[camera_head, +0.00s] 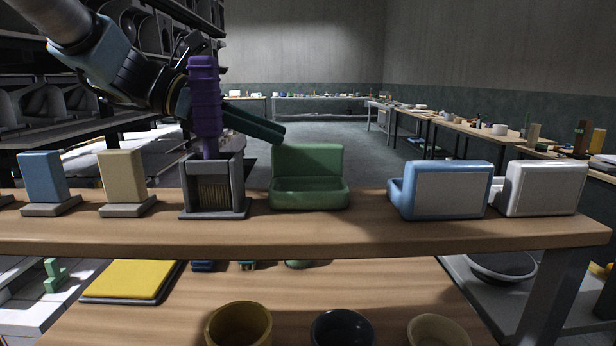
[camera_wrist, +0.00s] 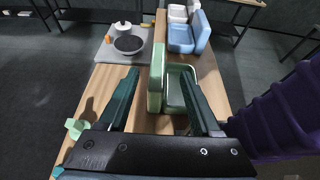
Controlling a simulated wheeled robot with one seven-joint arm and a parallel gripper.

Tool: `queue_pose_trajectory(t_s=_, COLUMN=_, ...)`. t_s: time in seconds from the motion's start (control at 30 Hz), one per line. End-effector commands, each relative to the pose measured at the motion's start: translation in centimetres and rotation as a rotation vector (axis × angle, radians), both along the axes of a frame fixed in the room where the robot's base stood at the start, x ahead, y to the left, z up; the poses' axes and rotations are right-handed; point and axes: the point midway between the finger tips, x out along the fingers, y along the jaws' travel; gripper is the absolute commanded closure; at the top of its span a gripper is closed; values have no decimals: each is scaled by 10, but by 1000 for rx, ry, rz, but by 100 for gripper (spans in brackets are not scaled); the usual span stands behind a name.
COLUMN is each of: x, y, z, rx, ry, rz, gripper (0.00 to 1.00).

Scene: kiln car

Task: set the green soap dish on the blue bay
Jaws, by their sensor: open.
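The green soap dish (camera_head: 308,192), a tray with a tall back, stands upright near the middle of the wooden shelf. My gripper (camera_head: 280,134) is open and empty, reaching in from the left by the top of the dish's back. In the wrist view my gripper (camera_wrist: 158,72) has its fingers on either side of the dish (camera_wrist: 155,92), whose tall back shows between them. I cannot tell whether they touch it. A blue upright panel (camera_head: 44,177) on a grey foot stands at the far left of the shelf; I cannot tell whether this marks the blue bay.
A purple ribbed object (camera_head: 205,100) rises from a grey box (camera_head: 214,190) close left of the dish. A beige panel (camera_head: 124,177) stands further left. A blue dish (camera_head: 445,190) and white dish (camera_head: 545,187) stand right. Bowls and a yellow board (camera_head: 130,279) lie lower down.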

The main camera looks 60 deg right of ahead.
Motion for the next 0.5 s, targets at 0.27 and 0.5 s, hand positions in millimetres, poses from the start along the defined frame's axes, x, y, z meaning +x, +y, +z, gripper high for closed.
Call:
queue_pose_trajectory(t_s=0.27, x=-18, y=-13, z=-6, rx=3, ry=2, rz=-3, gripper=35)
queue_pose_trajectory(t_s=0.5, x=-42, y=-34, z=-18, rx=2, ry=2, rz=-2, gripper=35)
